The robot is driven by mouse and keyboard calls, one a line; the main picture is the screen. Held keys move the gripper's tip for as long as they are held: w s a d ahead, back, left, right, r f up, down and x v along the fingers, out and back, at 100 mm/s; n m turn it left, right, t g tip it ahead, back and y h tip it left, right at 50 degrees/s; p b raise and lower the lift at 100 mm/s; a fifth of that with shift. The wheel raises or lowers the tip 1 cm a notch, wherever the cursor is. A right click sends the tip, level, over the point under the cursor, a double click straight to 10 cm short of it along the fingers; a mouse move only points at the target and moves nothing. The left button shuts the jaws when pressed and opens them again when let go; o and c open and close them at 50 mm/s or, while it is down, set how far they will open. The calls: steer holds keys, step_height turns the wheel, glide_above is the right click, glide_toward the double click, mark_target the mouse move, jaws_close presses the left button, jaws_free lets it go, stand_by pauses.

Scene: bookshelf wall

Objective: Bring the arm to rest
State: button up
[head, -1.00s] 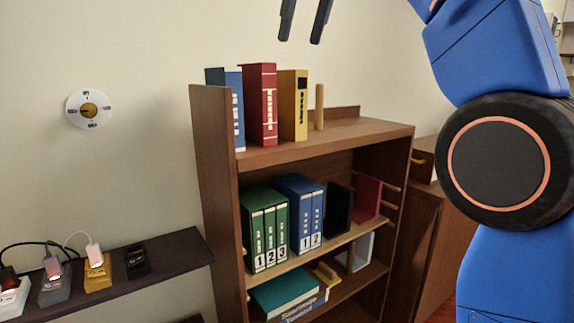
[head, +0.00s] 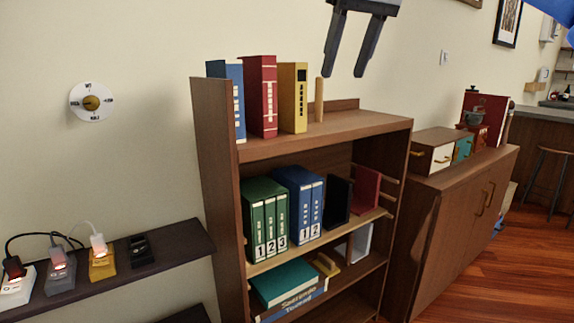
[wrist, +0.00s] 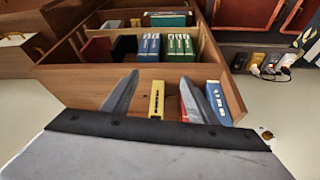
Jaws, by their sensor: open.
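My gripper (head: 343,74) is at the top of the head view, above the right part of the bookshelf's top board. Its two dark fingers are apart, pointing down, with nothing between them. Most of my arm is out of the head view; a blue piece shows at the top right corner. In the wrist view my gripper (wrist: 168,100) has its fingers spread, with the bookshelf beyond and below. The yellow book (wrist: 157,99) shows between the fingers in that view, but the head view shows the gripper above and apart from it.
The bookshelf (head: 345,128) carries blue, red and yellow (head: 294,97) books and a wooden peg (head: 319,99) on top. Binders (head: 265,217) stand below. A ledge with chargers (head: 102,264) is at left, a dial (head: 91,102) on the wall. A cabinet (head: 455,235) stands at right.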

steer(key=s+d+f+m, duration=0.1)
steer(key=s+d+f, duration=0.4)
steer(key=f, duration=1)
steer(key=s+d+f+m+h, duration=0.1)
steer(key=s+d+f+m, duration=0.1)
steer(key=s+d+f, duration=0.4)
steer(key=s+d+f+m+h, duration=0.1)
steer(key=s+d+f, duration=0.5)
steer(key=f, duration=2)
steer(key=s, duration=0.6)
steer(key=shift+d+f+m+t, duration=0.15)
steer(key=shift+m+t, duration=0.15)
steer(key=shift+m, duration=0.1)
